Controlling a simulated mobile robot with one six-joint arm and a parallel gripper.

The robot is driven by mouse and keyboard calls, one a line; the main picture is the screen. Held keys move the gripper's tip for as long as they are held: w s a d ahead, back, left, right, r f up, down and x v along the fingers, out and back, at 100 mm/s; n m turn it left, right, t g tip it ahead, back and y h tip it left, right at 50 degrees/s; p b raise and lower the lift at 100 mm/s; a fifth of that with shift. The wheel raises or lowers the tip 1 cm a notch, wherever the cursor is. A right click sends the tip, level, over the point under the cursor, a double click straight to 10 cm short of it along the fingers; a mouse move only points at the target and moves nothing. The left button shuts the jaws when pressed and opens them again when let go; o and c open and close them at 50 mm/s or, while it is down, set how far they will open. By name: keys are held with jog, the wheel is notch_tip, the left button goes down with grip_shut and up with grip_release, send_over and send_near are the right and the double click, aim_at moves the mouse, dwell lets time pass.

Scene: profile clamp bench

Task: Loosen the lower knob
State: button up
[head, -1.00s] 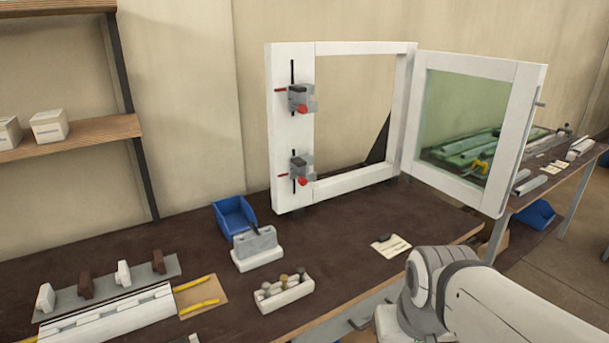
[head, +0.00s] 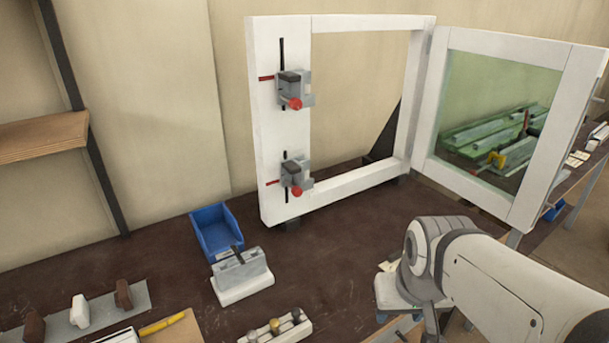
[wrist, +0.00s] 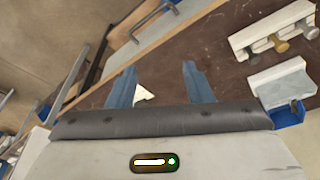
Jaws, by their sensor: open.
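The lower knob (head: 297,190) is a small red knob on the front of the lower grey clamp (head: 294,170). That clamp sits on the left white post of the upright frame (head: 272,130), beside a short red line. A matching upper clamp (head: 291,88) with a red upper knob (head: 296,104) is above it on the same post. My gripper (wrist: 160,75) shows two blue fingers spread apart in the wrist view, with nothing held between them. It is over the bench, away from the knobs. In the head view my arm is at lower right, apart from the frame.
A hinged glazed panel (head: 505,110) stands open at right. On the dark bench (head: 150,275) are a blue bin (head: 218,232), a grey block on a white base (head: 242,278) and a white holder with several round-headed pegs (head: 275,332). Bench space before the frame is clear.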

jog(key=w+n+t, duration=0.1)
jog(key=w+t, duration=0.2)
jog(key=w, duration=0.7)
jog(key=n+t+y+p, duration=0.1)
jog(key=n+t+y, duration=0.75)
jog(key=y, duration=0.25)
send_near(300, 193)
jog(key=shift+m, duration=0.35)
jog(key=p+x, duration=0.2)
jog(key=x, duration=0.6)
jog(key=shift+w+a+r, duration=0.15)
jog(key=shift+a, duration=0.15)
jog(key=shift+c, duration=0.4)
jog(key=c, duration=0.9)
